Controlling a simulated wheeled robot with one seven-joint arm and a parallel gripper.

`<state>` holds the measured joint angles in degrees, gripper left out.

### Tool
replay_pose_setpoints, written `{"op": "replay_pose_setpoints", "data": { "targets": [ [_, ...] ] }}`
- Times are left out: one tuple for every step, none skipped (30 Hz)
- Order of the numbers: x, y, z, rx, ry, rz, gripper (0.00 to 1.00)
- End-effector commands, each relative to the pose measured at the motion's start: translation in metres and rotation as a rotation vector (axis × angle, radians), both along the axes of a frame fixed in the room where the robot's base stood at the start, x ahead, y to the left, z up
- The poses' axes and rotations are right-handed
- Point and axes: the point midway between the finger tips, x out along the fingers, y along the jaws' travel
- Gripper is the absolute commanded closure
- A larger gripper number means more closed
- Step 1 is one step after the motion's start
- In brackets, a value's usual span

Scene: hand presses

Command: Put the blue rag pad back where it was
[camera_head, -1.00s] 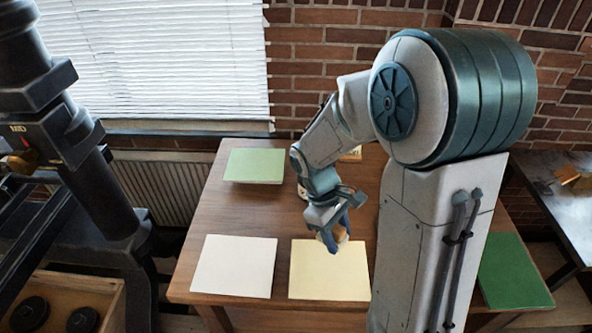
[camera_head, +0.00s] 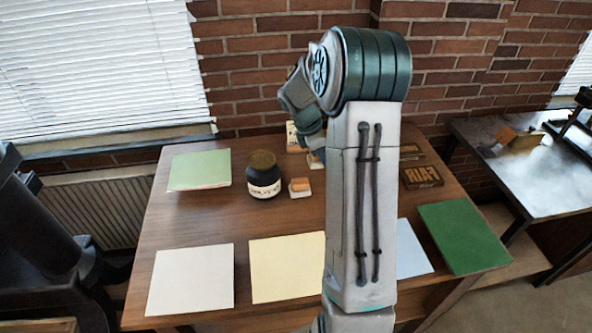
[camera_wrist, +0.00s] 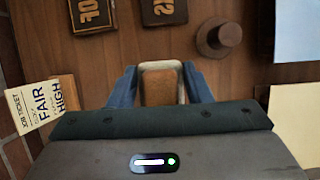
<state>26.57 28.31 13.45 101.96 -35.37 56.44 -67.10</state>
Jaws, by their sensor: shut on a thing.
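My gripper (camera_wrist: 161,86) has its blue fingers shut on a small pad (camera_wrist: 162,84) with a tan wooden back and a pale rim, in the wrist view. I take it for the blue rag pad, but its cloth side is hidden and no blue of its own is clear. In the head view my arm covers most of the gripper, over the back middle of the table. Another small pad (camera_head: 300,187), orange-brown on a whitish base, sits beside a dark jar (camera_head: 264,175). I cannot tell whether the held pad touches the table.
Lettered wood blocks (camera_head: 422,177) lie at the back right. The job ticket (camera_wrist: 38,108) stands near the brick wall. A round brown knob (camera_wrist: 220,36) is on the table. White (camera_head: 192,279), yellow (camera_head: 285,268) and green (camera_head: 462,238) sheets lie around; bare wood surrounds the gripper.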

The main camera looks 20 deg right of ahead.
Motion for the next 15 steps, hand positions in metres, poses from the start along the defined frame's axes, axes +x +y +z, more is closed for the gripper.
{"op": "replay_pose_setpoints", "data": {
  "targets": [
    [0.005, 0.0, -0.003, 0.001, 0.003, 0.004, 0.77],
    [0.009, 0.0, -0.005, 0.001, 0.002, 0.006, 0.77],
    [0.014, 0.002, -0.008, 0.001, 0.003, 0.006, 0.77],
    [0.019, 0.003, -0.011, 0.001, 0.003, 0.005, 0.77],
    [0.024, 0.004, -0.014, 0.002, 0.004, 0.005, 0.77],
    [0.031, 0.006, -0.018, 0.002, 0.003, 0.004, 0.77],
    [0.036, 0.007, -0.022, 0.002, 0.003, 0.003, 0.77],
    [0.042, 0.009, -0.025, 0.002, 0.002, 0.003, 0.77],
    [0.048, 0.01, -0.029, 0.002, 0.003, 0.003, 0.77],
    [0.053, 0.011, -0.032, 0.002, 0.003, 0.002, 0.77],
    [0.058, 0.012, -0.035, 0.002, 0.002, 0.001, 0.77],
    [0.064, 0.014, -0.039, 0.002, 0.002, 0.001, 0.77],
    [0.069, 0.016, -0.042, 0.002, 0.002, 0.001, 0.77],
    [0.074, 0.017, -0.045, 0.002, 0.002, 0.001, 0.77],
    [0.08, 0.018, -0.049, 0.002, 0.003, 0.001, 0.77]
  ]
}}
